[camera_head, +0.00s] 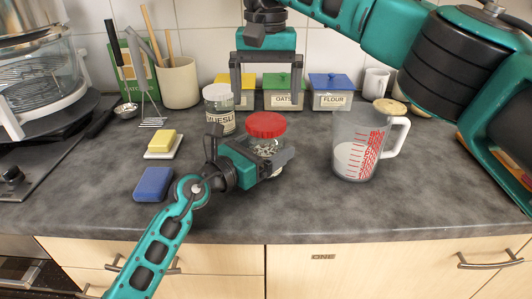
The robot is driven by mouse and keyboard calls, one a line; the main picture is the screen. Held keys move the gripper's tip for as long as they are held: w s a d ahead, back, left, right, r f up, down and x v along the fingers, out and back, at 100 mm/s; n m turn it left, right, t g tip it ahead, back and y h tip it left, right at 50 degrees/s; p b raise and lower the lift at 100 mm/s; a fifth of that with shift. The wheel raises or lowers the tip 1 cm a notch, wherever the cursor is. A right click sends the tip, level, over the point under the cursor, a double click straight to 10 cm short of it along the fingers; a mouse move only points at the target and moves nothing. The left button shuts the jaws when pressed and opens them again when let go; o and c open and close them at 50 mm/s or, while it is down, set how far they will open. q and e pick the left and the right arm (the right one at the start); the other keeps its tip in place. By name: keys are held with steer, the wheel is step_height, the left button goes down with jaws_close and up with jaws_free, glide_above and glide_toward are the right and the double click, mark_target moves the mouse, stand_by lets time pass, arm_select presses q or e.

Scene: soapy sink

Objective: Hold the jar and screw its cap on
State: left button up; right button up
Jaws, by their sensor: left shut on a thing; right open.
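A glass jar (266,147) stands upright on the dark counter with a red cap (265,124) on its top. I cannot tell how tightly the cap sits. My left gripper (277,163) is shut on the jar's body from the left and front, hiding much of its lower part. My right gripper (264,100) points down from above, its two fingers open wide and apart. Its fingertips are above and beside the red cap and seem not to touch it.
A muesli jar (219,108) stands close on the left. A measuring jug (358,148) is on the right. Yellow, green and blue canisters (330,92) line the wall. A butter dish (163,147) and blue sponge (153,184) lie left. The counter's front right is clear.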

mark_target(266, 121)
steer(key=shift+f, duration=2.6)
steer(key=shift+c, duration=0.3)
